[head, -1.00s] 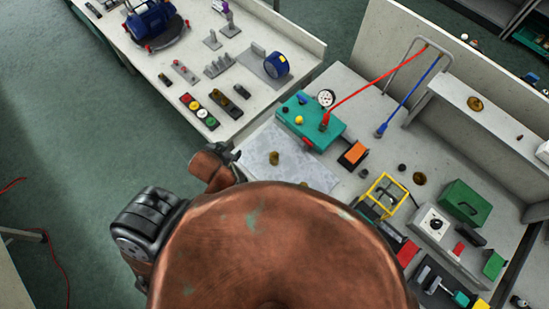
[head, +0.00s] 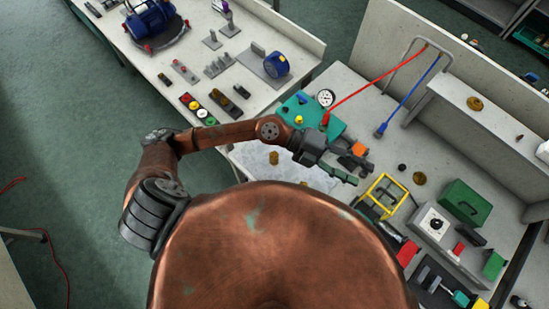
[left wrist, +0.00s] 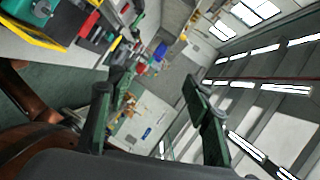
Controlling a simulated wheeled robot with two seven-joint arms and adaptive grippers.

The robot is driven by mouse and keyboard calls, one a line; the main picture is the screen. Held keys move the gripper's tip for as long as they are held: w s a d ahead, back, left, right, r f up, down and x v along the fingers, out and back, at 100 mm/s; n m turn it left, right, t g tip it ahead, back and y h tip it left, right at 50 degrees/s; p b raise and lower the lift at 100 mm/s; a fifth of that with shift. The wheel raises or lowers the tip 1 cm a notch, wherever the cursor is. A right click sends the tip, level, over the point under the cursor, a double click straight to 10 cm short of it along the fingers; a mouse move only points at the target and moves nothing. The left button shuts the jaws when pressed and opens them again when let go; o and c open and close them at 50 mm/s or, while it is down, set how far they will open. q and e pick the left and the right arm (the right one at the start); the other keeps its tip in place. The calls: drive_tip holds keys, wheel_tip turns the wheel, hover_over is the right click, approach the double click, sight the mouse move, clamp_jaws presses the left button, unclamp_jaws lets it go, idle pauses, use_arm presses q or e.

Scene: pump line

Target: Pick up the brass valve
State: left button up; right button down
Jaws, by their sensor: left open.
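A small brass piece (head: 274,158) stands on the pale grey plate (head: 252,162) just below my left forearm in the head view. A round brass piece (head: 419,178) lies on the bench further right, and another (head: 475,103) lies on the raised shelf. I cannot tell for certain which is the valve. My left gripper (head: 360,170) is open, over the bench between the teal box and the yellow frame. Its green fingers stand apart in the left wrist view (left wrist: 157,82), with nothing between them. My right gripper is not in view.
A yellow frame (head: 384,192), a green case (head: 466,203) and a white dial box (head: 433,222) crowd the bench to the right. A second bench (head: 180,55) holds other parts.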

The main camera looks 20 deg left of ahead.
use_arm(q)
drive_tip(key=a+f+m+g+y, duration=0.15)
drive_tip(key=a+f+y, duration=0.25)
drive_tip(key=f, duration=0.4)
drive_tip(key=t+y, duration=0.1)
drive_tip(key=y, duration=1)
hover_over(274, 153)
drive_tip(key=shift+n, duration=0.45)
drive_tip(key=f, duration=0.7)
drive_tip(key=d+f, duration=0.1)
drive_tip(key=f, duration=0.3)
drive_tip(key=shift+w+f, duration=0.15)
drive_tip(key=shift+w, duration=0.1)
drive_tip(key=shift+w+a+f+y, duration=0.15)
drive_tip(key=shift+a+f, duration=0.1)
drive_tip(key=shift+f, duration=0.3)
drive_tip(key=shift+s+a+f+y, duration=0.15)
drive_tip(key=shift+a+f, duration=0.1)
drive_tip(key=shift+f, duration=0.3)
drive_tip(key=shift+s+f+p, duration=0.15)
drive_tip(key=shift+f+p, duration=0.15)
drive_tip(key=shift+f, duration=1.1)
drive_tip(key=shift+s+f+p, duration=0.1)
drive_tip(key=shift+f+p, duration=0.2)
drive_tip(key=shift+f, duration=1.05)
drive_tip(key=shift+c, duration=0.2)
clamp_jaws()
